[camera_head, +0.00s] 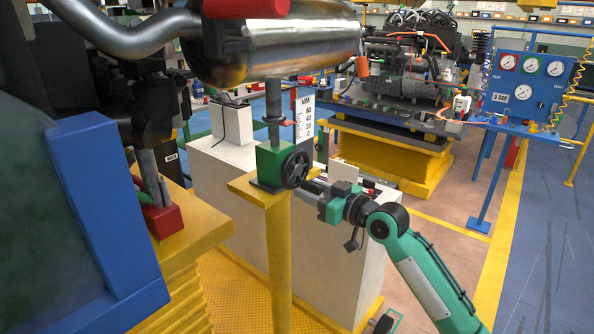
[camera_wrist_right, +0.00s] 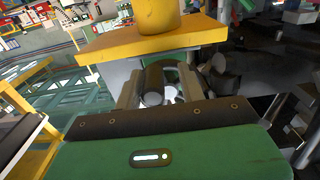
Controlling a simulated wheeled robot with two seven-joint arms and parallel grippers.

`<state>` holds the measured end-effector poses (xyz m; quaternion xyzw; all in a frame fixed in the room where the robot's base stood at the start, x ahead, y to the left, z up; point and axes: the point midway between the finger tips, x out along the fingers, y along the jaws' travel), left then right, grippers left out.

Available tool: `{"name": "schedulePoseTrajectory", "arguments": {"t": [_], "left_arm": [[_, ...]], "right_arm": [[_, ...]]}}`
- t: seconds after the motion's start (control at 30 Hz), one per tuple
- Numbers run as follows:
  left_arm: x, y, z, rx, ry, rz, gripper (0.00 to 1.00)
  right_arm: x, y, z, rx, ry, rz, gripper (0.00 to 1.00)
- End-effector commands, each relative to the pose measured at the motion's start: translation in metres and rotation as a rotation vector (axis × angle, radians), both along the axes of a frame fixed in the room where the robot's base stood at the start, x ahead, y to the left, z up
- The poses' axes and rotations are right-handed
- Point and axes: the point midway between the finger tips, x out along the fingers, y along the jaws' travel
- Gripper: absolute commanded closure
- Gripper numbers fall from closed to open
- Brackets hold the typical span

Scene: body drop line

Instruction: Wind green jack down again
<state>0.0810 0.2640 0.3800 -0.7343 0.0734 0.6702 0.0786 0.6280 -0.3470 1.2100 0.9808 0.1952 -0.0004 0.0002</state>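The green jack (camera_head: 276,160) stands on a yellow post plate, its dark screw rising toward the shiny exhaust cylinder (camera_head: 285,45). Its black handwheel (camera_head: 296,169) faces right. A white MM scale (camera_head: 304,118) stands behind it, with a red pointer (camera_head: 288,123) near the 20 to 40 marks. My right gripper (camera_head: 314,187) is at the lower right rim of the handwheel. In the right wrist view, its fingers (camera_wrist_right: 160,90) stand apart with a dark round knob (camera_wrist_right: 152,82) between them; a gap shows beside it. Firm contact cannot be seen. My left gripper is out of view.
A white cabinet (camera_head: 220,165) stands behind the jack. A blue gauge panel (camera_head: 525,85) and an engine on a yellow lift (camera_head: 390,155) are at the back right. A blue frame (camera_head: 105,210) and a yellow platform close off the left. Floor at right is open.

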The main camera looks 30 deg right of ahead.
Motion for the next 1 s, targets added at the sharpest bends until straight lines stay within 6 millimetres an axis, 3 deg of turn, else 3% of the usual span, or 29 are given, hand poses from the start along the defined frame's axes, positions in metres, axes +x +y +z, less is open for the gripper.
{"name": "schedulePoseTrajectory", "arguments": {"t": [0.2, 0.4, 0.43, 1.0], "left_arm": [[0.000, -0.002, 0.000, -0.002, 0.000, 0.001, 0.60], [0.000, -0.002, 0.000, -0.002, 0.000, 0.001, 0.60], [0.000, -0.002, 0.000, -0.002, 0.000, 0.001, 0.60], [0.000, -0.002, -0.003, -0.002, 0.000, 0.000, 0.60]], "right_arm": [[0.000, 0.000, 0.000, 0.000, 0.000, 0.000, 0.60], [0.000, 0.000, 0.000, 0.000, -0.001, 0.001, 0.97], [0.000, 0.001, 0.000, 0.000, -0.001, 0.001, 1.00], [0.008, -0.020, 0.016, 0.002, -0.007, 0.001, 1.00]]}}
